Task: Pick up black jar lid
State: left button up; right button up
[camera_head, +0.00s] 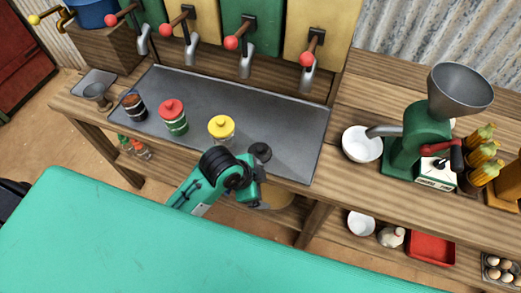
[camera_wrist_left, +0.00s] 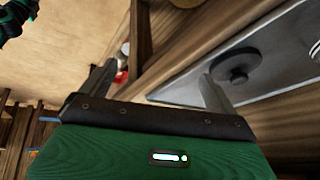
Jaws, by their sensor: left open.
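The black jar lid (camera_head: 260,150) lies on the grey metal tray top near its front edge, just right of the yellow-lidded jar. It also shows in the left wrist view (camera_wrist_left: 238,62) as a dark disc with a knob, near the right finger. My left gripper (camera_head: 262,196) hangs just in front of the counter edge, below the lid in the head view. In the left wrist view its two fingers (camera_wrist_left: 160,78) are spread with nothing between them. The lid is apart from the fingers. My right gripper is not in view.
A dark jar (camera_head: 132,106), a red-lidded jar (camera_head: 173,118) and a yellow-lidded jar (camera_head: 221,130) stand on the metal tray (camera_head: 290,130). A white bowl (camera_head: 361,144) and a green grinder (camera_head: 425,130) stand to the right. The tray right of the lid is clear.

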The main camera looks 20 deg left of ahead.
pick_arm(q)
jog(key=w+d+r+m, duration=0.3)
jog(key=d+m, duration=0.1)
jog(key=m, duration=0.2)
notch_tip(320, 180, up, 9)
jog(key=m+g+y, duration=0.4)
jog(key=m, duration=1.8)
send_over(258, 150)
jog(key=f, duration=0.7)
jog(key=shift+s, duration=0.2)
jog(key=shift+f+p, duration=0.3)
jog(key=shift+f, duration=0.2)
jog(key=f, duration=0.3)
jog(key=f+p, duration=0.1)
jog(key=shift+w+f, duration=0.2)
jog(key=shift+w, duration=0.1)
jog(key=shift+f, duration=0.25)
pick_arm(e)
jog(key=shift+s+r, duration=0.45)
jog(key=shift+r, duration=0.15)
